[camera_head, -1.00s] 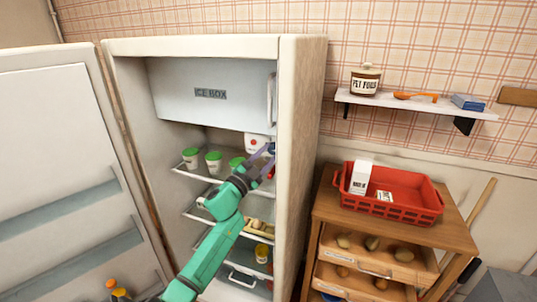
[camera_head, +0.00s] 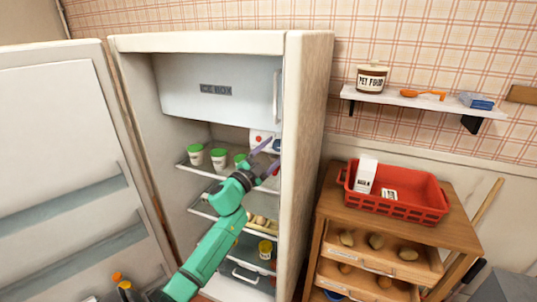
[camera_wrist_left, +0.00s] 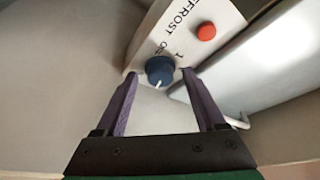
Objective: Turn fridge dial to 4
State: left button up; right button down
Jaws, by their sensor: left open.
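The fridge dial (camera_wrist_left: 160,70) is a dark blue knob with a white pointer, on a white panel (camera_wrist_left: 186,22). The pointer aims down, slightly left, in the left wrist view. Lettering and a "1" show beside the dial; I cannot make out a 4. My left gripper (camera_head: 271,155) is inside the open fridge (camera_head: 307,130), just by the panel. It is open with purple fingers, and in the left wrist view its tips (camera_wrist_left: 160,74) lie either side of the dial. I cannot tell whether they touch it. My right gripper is not in view.
A red button (camera_wrist_left: 206,31) is on the same panel. The ice box (camera_head: 215,90) is above, and green-lidded cups (camera_head: 195,155) stand on the shelf to the left. The fridge's side wall is close on the right. The door (camera_head: 60,170) stands open at left.

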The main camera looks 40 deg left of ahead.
pick_arm(q)
jog(key=b+v, duration=0.3)
jog(key=v, duration=1.1)
jog(key=shift+s, duration=0.2)
jog(key=shift+a+f, duration=0.1)
